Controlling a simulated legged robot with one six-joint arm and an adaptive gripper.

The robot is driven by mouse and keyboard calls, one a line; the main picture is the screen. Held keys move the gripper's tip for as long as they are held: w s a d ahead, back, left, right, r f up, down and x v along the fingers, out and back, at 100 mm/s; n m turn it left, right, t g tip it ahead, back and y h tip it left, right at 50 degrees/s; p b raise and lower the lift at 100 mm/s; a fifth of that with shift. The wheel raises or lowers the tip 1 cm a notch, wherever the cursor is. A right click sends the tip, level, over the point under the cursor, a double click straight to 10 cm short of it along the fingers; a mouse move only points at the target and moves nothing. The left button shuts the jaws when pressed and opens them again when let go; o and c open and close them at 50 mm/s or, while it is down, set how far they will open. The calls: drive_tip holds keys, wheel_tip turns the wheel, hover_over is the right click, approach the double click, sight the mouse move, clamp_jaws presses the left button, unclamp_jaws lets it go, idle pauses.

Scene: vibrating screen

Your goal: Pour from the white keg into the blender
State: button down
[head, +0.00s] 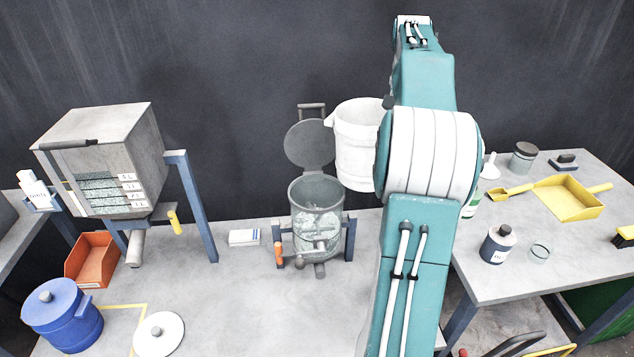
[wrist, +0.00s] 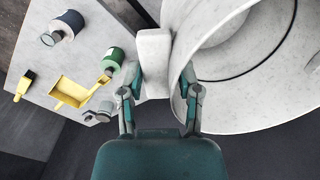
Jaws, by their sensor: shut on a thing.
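The white keg (head: 357,146) is held in the air, close to upright, just right of and above the blender. In the wrist view the keg (wrist: 250,90) fills the right side, and its inside looks pale. My gripper (wrist: 160,95) is shut on the keg's side, with a pale handle-like block between the fingers. In the head view my arm hides the gripper. The blender (head: 318,215) is a grey metal drum on a blue stand, with its round lid (head: 312,144) swung up behind it. Its mouth is open and the keg is apart from it.
A grey screen box (head: 105,155) stands at left, with an orange bin (head: 92,260) below. A blue pot (head: 62,315) and a white lid (head: 158,334) are at front left. The right table holds a yellow dustpan (head: 568,198), bottles and jars. The bench before the blender is clear.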

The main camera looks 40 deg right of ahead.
drive_tip(key=shift+w+a+r, duration=0.1)
drive_tip(key=shift+a+r, duration=0.05)
drive_tip(key=shift+r, duration=0.05)
drive_tip(key=shift+r+t+y, duration=0.3)
drive_tip(key=shift+r, duration=1.1)
